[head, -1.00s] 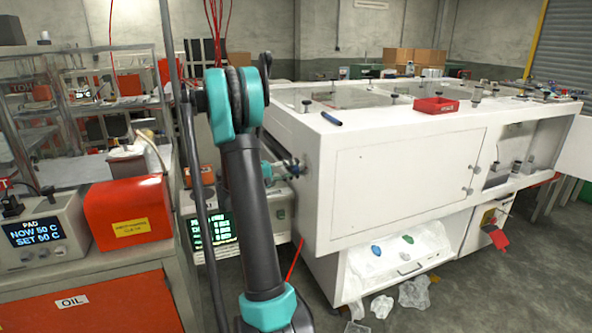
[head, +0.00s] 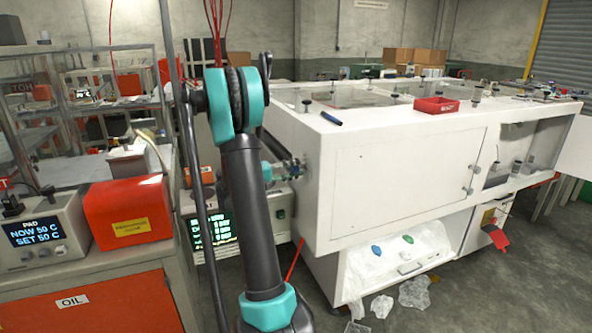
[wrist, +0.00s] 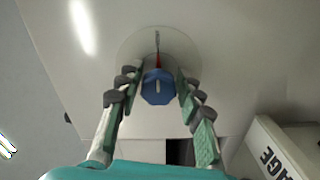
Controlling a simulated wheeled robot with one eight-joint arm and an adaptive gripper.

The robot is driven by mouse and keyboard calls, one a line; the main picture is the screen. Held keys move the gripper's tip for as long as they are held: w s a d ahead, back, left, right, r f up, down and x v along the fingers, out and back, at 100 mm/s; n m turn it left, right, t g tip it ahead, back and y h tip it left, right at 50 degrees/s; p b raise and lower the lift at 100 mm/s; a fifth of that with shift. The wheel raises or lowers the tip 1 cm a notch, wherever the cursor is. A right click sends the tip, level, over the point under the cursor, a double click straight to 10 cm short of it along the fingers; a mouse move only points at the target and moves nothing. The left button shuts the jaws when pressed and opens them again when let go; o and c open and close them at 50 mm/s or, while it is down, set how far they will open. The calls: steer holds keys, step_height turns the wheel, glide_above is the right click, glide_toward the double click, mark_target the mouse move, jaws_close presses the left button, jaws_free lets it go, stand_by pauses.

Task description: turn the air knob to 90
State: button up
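A blue knob (wrist: 157,87) with a pale mark on its face shows in the middle of the wrist view. Behind it is a round pale dial plate (wrist: 134,46) with a thin red and dark pointer line above the knob. My gripper (wrist: 158,80) is open, with one finger on each side of the knob and narrow gaps showing between pads and knob. In the head view my gripper (head: 285,169) is small, at the left end of the white cabinet (head: 400,180). The knob cannot be made out there, and the dial's numbers are not readable.
A display unit (head: 222,229) stands below my gripper, left of the cabinet. A bench with a red box (head: 128,212) and a PAD heater unit (head: 38,232) is at the left. A pale box edge (wrist: 275,150) with lettering is at the lower right in the wrist view.

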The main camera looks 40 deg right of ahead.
steer(key=shift+o, duration=1.2)
steer(key=v, duration=1.2)
steer(key=shift+s, duration=0.1)
